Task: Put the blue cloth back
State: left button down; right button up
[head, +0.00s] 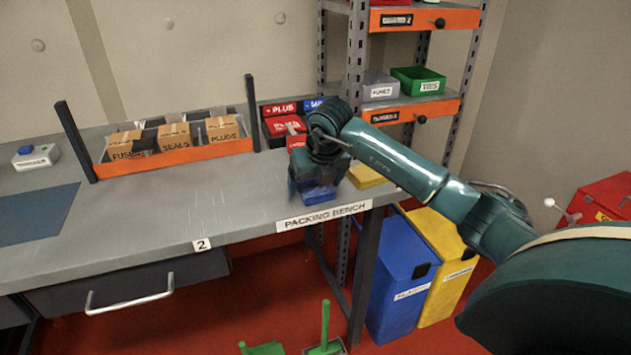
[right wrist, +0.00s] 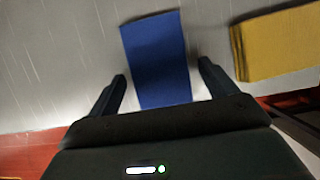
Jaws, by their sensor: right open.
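The blue cloth (right wrist: 158,60) lies flat on the bench top in the right wrist view, between and beyond my fingertips. In the head view a part of the blue cloth (head: 320,194) shows under my right gripper, near the bench's front right edge. My right gripper (head: 312,188) is open above the cloth; its two fingers also show in the right wrist view (right wrist: 162,80), one on each side of the cloth's near end. I cannot tell whether the fingers touch the bench. My left gripper is not in view.
A yellow cloth (right wrist: 275,45) lies right of the blue one. An orange rack (head: 178,159) with cardboard boxes stands at the back, beside red bins (head: 285,126). Shelves with a green bin (head: 418,80) stand behind right. Blue (head: 395,280) and yellow (head: 446,270) waste bins stand below. The bench's middle is clear.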

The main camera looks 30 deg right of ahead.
jog(key=v, duration=1.2)
jog(key=s+a+f+n+g+y, duration=0.1)
jog(key=s+a+f+n+y, duration=0.25)
jog(key=a, duration=0.55)
jog(key=s+a+f+n+g+y, duration=0.1)
jog(key=s+a+f+y, duration=0.1)
jog(key=a+f+y, duration=0.6)
jog(key=s+a+r+m+t+y, duration=0.1)
jog(key=s+a+r+m+y, duration=0.2)
jog(key=a+y, duration=0.25)
jog(key=s+a+r+m+t+y, duration=0.1)
jog(key=s+a+r+m+y, duration=0.25)
jog(key=a, duration=0.35)
jog(key=w+d+f+m+t+h, duration=0.1)
jog(key=d+f+m+t+h, duration=0.2)
jog(key=m+t+h, duration=0.5)
jog(key=w+d+f+m+t+h, duration=0.1)
jog(key=d+f+m+t, duration=0.35)
jog(key=m, duration=0.75)
jog(key=s+f+m+g+h, duration=0.5)
jog(key=s+f+m, duration=0.3)
jog(key=f, duration=0.6)
jog(key=s+h, duration=0.1)
jog(key=s, duration=0.1)
jog(key=shift+s+d+f+m, duration=0.25)
jog(key=shift+s+f+m, duration=0.05)
jog(key=shift+f+m, duration=0.1)
